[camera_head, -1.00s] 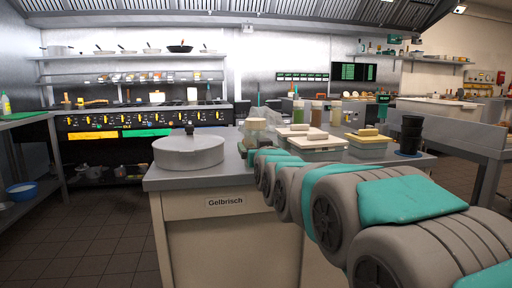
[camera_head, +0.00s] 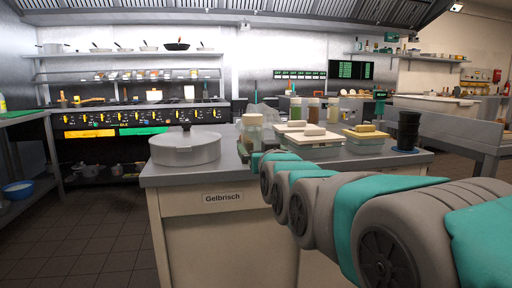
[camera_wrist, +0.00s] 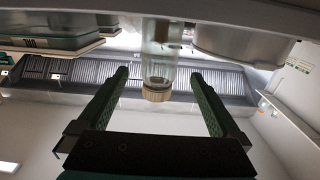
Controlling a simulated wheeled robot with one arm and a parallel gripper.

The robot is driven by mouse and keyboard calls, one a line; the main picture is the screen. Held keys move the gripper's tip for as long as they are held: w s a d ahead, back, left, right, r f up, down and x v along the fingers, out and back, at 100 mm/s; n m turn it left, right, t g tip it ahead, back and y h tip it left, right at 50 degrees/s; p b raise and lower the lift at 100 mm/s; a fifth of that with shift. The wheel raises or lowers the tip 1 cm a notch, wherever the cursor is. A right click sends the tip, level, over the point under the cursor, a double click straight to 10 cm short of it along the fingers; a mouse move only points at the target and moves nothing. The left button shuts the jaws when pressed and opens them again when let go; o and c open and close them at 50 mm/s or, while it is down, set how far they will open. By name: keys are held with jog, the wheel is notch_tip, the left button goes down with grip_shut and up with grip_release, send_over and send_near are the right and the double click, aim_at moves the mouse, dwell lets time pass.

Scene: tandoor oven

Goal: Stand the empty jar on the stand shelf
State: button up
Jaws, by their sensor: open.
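A clear glass jar with a tan lid (camera_head: 252,121) stands on the counter, left of the white-lidded boxes. In the wrist view, which looks upside down, the jar (camera_wrist: 158,64) hangs lid-down between my fingers in the picture. My gripper (camera_wrist: 159,74) is open, with a gap on each side of the jar; I cannot tell how far beyond the fingertips the jar is. It looks empty. I cannot tell for sure which surface is the stand shelf.
A round lidded metal pot (camera_head: 186,148) stands left of the jar. White-lidded boxes (camera_head: 306,140) and a box with a yellow lid (camera_head: 366,141) are to the right. Filled jars (camera_head: 314,111) stand behind. Black stacked cups (camera_head: 408,130) are at the right end.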

jog(key=shift+v, duration=2.1)
jog(key=s+d+f+g+h, duration=0.1)
jog(key=s+d+f+g, duration=0.25)
jog(key=f, duration=0.45)
jog(key=s+d+f+m+g+h, duration=0.1)
jog(key=s+d+f+g, duration=0.2)
jog(key=s+f, duration=0.35)
jog(key=s+d+f+g+h, duration=0.2)
jog(key=s+d+f+g, duration=0.15)
jog(key=f, duration=0.55)
jog(key=s+d+f+g, duration=0.2)
jog(key=s+f+g, duration=0.1)
jog(key=s, duration=0.6)
jog(key=s+d+f+m+g, duration=0.1)
jog(key=s+d+f+g, duration=0.1)
jog(key=s, duration=0.6)
jog(key=s+d+f+m+g+h, duration=0.1)
jog(key=s+d+f+g, duration=0.2)
jog(key=s+f, duration=0.3)
jog(key=s+g, duration=0.1)
jog(key=s, duration=0.2)
jog(key=shift+s, duration=0.4)
